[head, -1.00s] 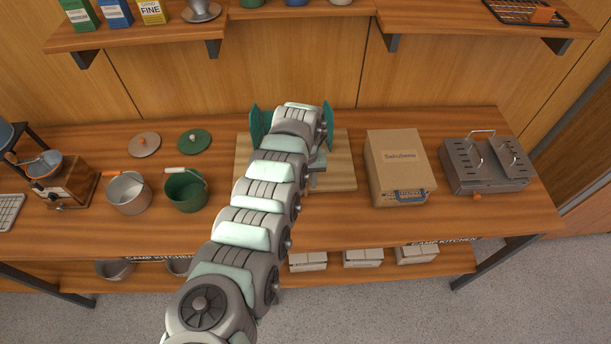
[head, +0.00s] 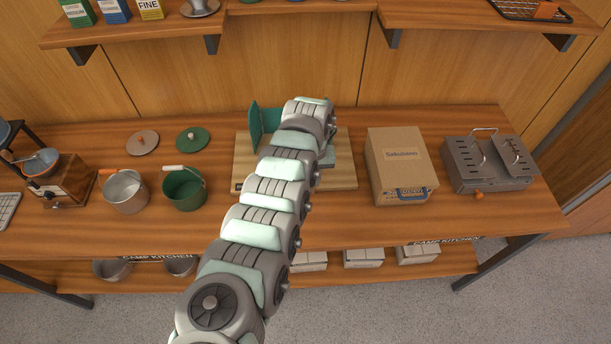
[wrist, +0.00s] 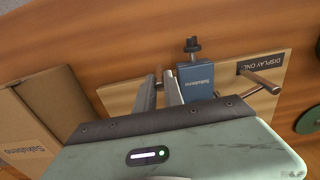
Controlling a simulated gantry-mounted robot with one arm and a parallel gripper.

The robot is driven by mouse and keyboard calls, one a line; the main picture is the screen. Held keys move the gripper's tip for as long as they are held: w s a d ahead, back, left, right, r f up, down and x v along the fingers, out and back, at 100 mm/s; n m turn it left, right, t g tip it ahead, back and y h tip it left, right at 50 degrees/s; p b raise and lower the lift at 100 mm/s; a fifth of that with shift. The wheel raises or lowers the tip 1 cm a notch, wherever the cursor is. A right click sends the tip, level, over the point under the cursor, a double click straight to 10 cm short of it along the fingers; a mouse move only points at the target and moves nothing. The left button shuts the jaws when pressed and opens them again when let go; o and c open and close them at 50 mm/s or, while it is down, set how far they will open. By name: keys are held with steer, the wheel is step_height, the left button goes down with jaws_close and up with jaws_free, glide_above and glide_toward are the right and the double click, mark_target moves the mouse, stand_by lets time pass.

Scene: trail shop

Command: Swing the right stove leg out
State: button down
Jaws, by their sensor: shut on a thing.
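The camp stove stands on a light wooden board (head: 343,175), mostly hidden behind my arm in the head view. A green upright panel (head: 256,125) shows at its left. In the wrist view, the stove's blue block (wrist: 196,80) has a dark knob (wrist: 193,46) above it. One metal leg (wrist: 262,86) sticks out toward the picture's right. My gripper (wrist: 160,82) is on the block's other side, its fingers shut on a thin metal bar (wrist: 159,72), seemingly the right stove leg. The fingers and my gripper's housing hide most of that leg.
A cardboard box (head: 401,163) stands right of the board, and it also shows close by in the wrist view (wrist: 40,120). A grey grill unit (head: 490,165) is farther right. Green (head: 184,190) and grey (head: 125,193) pots stand left. A shelf (head: 300,10) hangs above.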

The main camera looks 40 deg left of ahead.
steer(key=shift+w+f+b, duration=0.1)
steer(key=shift+f+b, duration=0.05)
steer(key=shift+b, duration=0.2)
steer(key=shift+w+d+b, duration=0.1)
steer(key=shift+w+b, duration=0.05)
steer(key=shift+b, duration=0.25)
steer(key=b, duration=0.1)
steer(key=w+b, duration=0.1)
steer(key=b, duration=0.1)
steer(key=shift+w+d, duration=0.25)
